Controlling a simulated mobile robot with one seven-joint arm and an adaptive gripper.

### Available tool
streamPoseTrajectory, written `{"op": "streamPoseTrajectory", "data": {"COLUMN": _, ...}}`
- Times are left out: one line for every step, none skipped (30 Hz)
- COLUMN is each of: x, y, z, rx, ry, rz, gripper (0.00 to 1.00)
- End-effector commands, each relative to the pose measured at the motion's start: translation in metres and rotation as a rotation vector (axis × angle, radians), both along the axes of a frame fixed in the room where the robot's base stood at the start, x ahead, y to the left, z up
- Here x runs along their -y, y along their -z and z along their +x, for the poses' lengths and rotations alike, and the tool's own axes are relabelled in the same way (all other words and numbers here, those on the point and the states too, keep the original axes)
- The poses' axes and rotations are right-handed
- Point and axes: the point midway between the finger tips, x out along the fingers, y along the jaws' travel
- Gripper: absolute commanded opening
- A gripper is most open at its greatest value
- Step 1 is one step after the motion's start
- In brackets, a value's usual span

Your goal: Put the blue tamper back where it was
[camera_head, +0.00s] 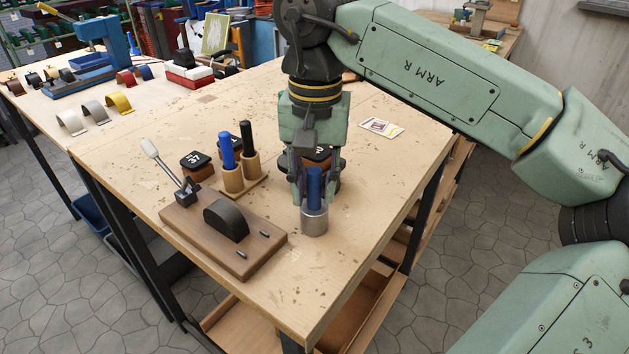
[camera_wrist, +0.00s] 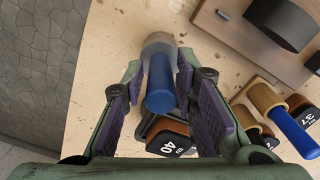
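A blue-handled tool with a grey metal lower end, which looks like the tamper (camera_head: 315,222), stands upright on the workbench near its front right. My gripper (camera_head: 315,192) points down around its blue handle. In the wrist view, the blue handle (camera_wrist: 160,92) lies between the two finger pads (camera_wrist: 163,95), with space visible beside it, so the gripper looks open. Whether one fingertip touches the handle is unclear. Another blue-handled tool (camera_head: 228,150) stands in a wooden holder (camera_head: 233,187), beside a black-handled one (camera_head: 246,140).
A wooden board (camera_head: 215,240) with a dark half-round block and lever lies to the left. A dark-lidded jar (camera_head: 195,167) stands behind it; another, marked 40 (camera_wrist: 170,142), is close behind my gripper. A card (camera_head: 381,128) lies at the right. Bare workbench surrounds the metal-ended tool's front.

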Motion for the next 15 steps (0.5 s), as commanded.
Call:
{"op": "streamPoseTrajectory", "data": {"x": 0.0000, "y": -0.0001, "z": 0.0000, "rx": 0.000, "ry": 0.000, "rz": 0.000, "gripper": 0.32}}
{"op": "streamPoseTrajectory", "data": {"x": 0.0000, "y": -0.0002, "z": 0.0000, "rx": 0.000, "ry": 0.000, "rz": 0.000, "gripper": 0.34}}
{"op": "streamPoseTrajectory", "data": {"x": 0.0000, "y": -0.0002, "z": 0.0000, "rx": 0.000, "ry": 0.000, "rz": 0.000, "gripper": 0.37}}
{"op": "streamPoseTrajectory", "data": {"x": 0.0000, "y": -0.0002, "z": 0.0000, "rx": 0.000, "ry": 0.000, "rz": 0.000, "gripper": 0.38}}
{"op": "streamPoseTrajectory", "data": {"x": 0.0000, "y": -0.0002, "z": 0.0000, "rx": 0.000, "ry": 0.000, "rz": 0.000, "gripper": 0.38}}
{"op": "streamPoseTrajectory", "data": {"x": 0.0000, "y": -0.0002, "z": 0.0000, "rx": 0.000, "ry": 0.000, "rz": 0.000, "gripper": 0.38}}
{"op": "streamPoseTrajectory", "data": {"x": 0.0000, "y": -0.0002, "z": 0.0000, "rx": 0.000, "ry": 0.000, "rz": 0.000, "gripper": 0.38}}
{"op": "streamPoseTrajectory", "data": {"x": 0.0000, "y": -0.0002, "z": 0.0000, "rx": 0.000, "ry": 0.000, "rz": 0.000, "gripper": 0.38}}
{"op": "streamPoseTrajectory", "data": {"x": 0.0000, "y": -0.0003, "z": 0.0000, "rx": 0.000, "ry": 0.000, "rz": 0.000, "gripper": 0.38}}
{"op": "streamPoseTrajectory", "data": {"x": 0.0000, "y": -0.0003, "z": 0.0000, "rx": 0.000, "ry": 0.000, "rz": 0.000, "gripper": 0.38}}
{"op": "streamPoseTrajectory", "data": {"x": 0.0000, "y": -0.0004, "z": 0.0000, "rx": 0.000, "ry": 0.000, "rz": 0.000, "gripper": 0.38}}
{"op": "streamPoseTrajectory", "data": {"x": 0.0000, "y": -0.0012, "z": 0.0000, "rx": 0.000, "ry": 0.000, "rz": 0.000, "gripper": 0.38}}
{"op": "streamPoseTrajectory", "data": {"x": 0.0000, "y": -0.0026, "z": 0.0000, "rx": 0.000, "ry": 0.001, "rz": 0.000, "gripper": 0.38}}
{"op": "streamPoseTrajectory", "data": {"x": 0.0000, "y": -0.0047, "z": 0.0000, "rx": 0.001, "ry": 0.001, "rz": -0.001, "gripper": 0.38}}
{"op": "streamPoseTrajectory", "data": {"x": -0.0002, "y": -0.0061, "z": 0.0002, "rx": 0.001, "ry": 0.001, "rz": 0.000, "gripper": 0.38}}
